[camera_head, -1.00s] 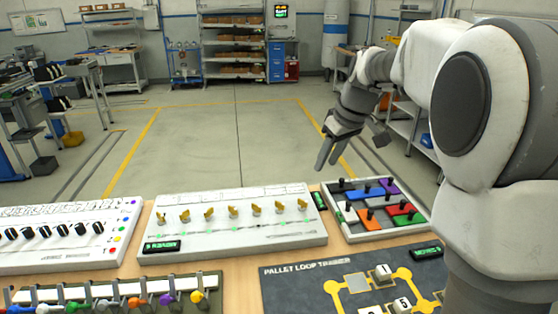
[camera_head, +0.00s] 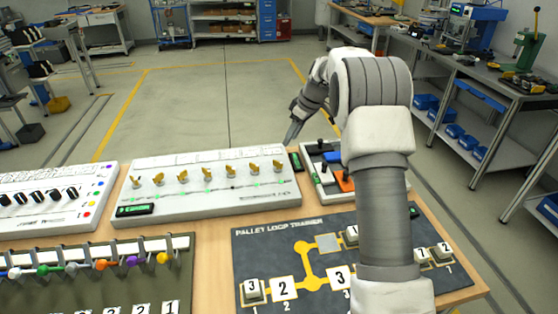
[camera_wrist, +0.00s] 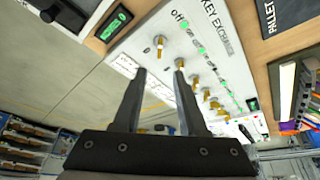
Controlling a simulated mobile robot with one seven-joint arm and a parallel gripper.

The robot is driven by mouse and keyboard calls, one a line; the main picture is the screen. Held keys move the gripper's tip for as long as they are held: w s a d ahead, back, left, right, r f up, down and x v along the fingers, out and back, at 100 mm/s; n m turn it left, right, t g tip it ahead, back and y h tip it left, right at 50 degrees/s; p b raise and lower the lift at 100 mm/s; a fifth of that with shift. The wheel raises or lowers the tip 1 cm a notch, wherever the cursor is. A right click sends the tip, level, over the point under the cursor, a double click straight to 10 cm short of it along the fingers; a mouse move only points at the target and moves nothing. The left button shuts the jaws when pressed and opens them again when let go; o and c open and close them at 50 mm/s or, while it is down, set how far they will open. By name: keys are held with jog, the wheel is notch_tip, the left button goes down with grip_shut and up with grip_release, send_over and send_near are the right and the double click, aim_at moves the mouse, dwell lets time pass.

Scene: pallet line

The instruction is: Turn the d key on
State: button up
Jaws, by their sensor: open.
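The white key panel (camera_head: 215,200) stands on the wooden table, with a row of several yellow keys (camera_head: 208,173) and green lights below them. The letters by the keys are too small to read, so I cannot tell which is the d key. In the wrist view the panel shows "KEY EXCHANGE" and "off", and one key (camera_wrist: 159,45) stands just beyond the fingertips. More keys run away behind the right finger. My gripper (camera_wrist: 160,66) is open and empty.
A tray of coloured blocks (camera_head: 322,172) stands right of the panel, partly hidden by my arm. The dark pallet loop board (camera_head: 262,245) lies in front. A white panel with black knobs (camera_head: 45,200) is left, and a rack with coloured knobs (camera_head: 95,265) is front left.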

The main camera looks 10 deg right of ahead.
aim_at(279, 162)
jog(key=x, duration=1.2)
jog(key=shift+f, duration=0.15)
grip_shut()
